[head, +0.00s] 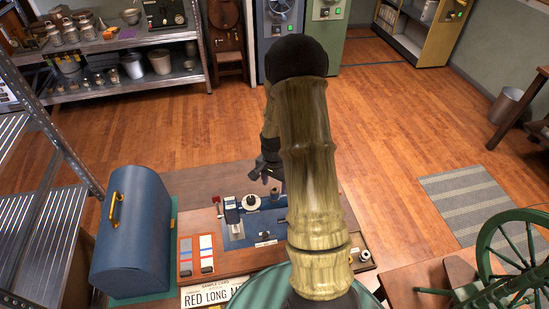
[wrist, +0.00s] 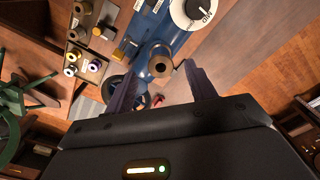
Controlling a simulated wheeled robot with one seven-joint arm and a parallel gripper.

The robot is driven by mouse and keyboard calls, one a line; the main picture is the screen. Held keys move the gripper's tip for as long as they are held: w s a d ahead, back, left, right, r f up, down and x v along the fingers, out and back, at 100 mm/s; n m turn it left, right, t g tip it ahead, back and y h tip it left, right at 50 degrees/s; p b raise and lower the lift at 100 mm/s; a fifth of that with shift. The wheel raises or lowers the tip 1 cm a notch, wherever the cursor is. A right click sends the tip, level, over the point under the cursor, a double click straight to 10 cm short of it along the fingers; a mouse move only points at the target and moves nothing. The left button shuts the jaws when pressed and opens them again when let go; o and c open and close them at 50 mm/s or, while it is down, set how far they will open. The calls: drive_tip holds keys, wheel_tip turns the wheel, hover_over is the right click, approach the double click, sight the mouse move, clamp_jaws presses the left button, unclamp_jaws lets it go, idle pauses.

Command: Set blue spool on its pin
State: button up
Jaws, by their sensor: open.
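My gripper (wrist: 159,68) is open, its two dark fingers spread wide. In the head view my gripper (head: 267,172) is above the blue machine (head: 240,243) on the table. In the wrist view, a brown and dark round part with a pale ring (wrist: 160,65) shows between the fingertips; I cannot tell whether it is a spool or a fitting, and neither finger visibly touches it. Small spools (wrist: 92,66) stand in a wooden tray to the left in the wrist view. I cannot make out for sure which spool is blue, or its pin. My arm hides part of the table.
A white ON/OFF dial (wrist: 190,10) is on the blue machine. A tall blue case (head: 133,235) with a yellow handle stands at the table's left. Sample cards (head: 206,253) lie beside the machine. A green spinning wheel (head: 512,255) is at the right. The floor beyond is mostly clear.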

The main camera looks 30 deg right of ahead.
wheel_tip(320, 180, up, 15)
drive_tip(key=b, duration=0.3)
drive_tip(key=shift+f, duration=0.15)
drive_tip(key=shift+w, duration=0.1)
idle(0.6)
drive_tip(key=s+a+n+t, duration=0.2)
drive_tip(key=s+a+n, duration=0.9)
drive_tip(key=s+a, duration=0.1)
drive_tip(key=shift+s+a+r+n+t, duration=0.3)
drive_tip(key=shift+s+a+n, duration=0.1)
drive_tip(key=shift+a, duration=0.3)
